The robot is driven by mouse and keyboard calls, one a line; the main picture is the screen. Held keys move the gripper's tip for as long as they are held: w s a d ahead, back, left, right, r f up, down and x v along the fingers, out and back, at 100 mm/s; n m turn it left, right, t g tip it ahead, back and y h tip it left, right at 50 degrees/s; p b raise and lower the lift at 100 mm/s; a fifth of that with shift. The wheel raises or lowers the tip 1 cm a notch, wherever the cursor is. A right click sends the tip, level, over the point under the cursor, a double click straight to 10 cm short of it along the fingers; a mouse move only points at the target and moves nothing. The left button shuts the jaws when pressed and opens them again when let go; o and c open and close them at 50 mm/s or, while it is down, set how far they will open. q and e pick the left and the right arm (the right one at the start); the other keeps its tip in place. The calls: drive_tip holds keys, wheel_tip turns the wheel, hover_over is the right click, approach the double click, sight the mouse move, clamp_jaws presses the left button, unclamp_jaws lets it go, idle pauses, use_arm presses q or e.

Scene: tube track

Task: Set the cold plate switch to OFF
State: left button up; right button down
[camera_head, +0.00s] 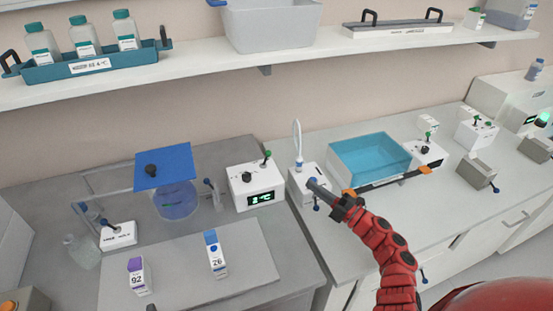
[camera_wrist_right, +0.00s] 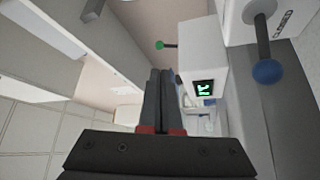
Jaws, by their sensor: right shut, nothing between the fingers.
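A white control box (camera_head: 258,190) with a green digital display, a black knob and a green-tipped switch lever (camera_head: 266,155) stands at the back of the grey bench. Its lever sticks up; I cannot read any ON or OFF mark. In the right wrist view the box (camera_wrist_right: 203,55) and green-tipped lever (camera_wrist_right: 165,45) show just beyond my fingers. A flat grey plate (camera_head: 185,280) lies in front of the box. My right gripper (camera_head: 313,184) is shut and empty, to the right of the box and apart from the lever. My left gripper is out of view.
A small white box (camera_head: 297,182) with a pale upright loop is beside my right gripper. A blue-knobbed lever (camera_wrist_right: 265,70) is close on the right in the wrist view. A blue-water bath (camera_head: 368,160) is to the right.

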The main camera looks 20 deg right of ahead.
drive_tip(key=shift+w, duration=0.1)
drive_tip(key=x, duration=1.4)
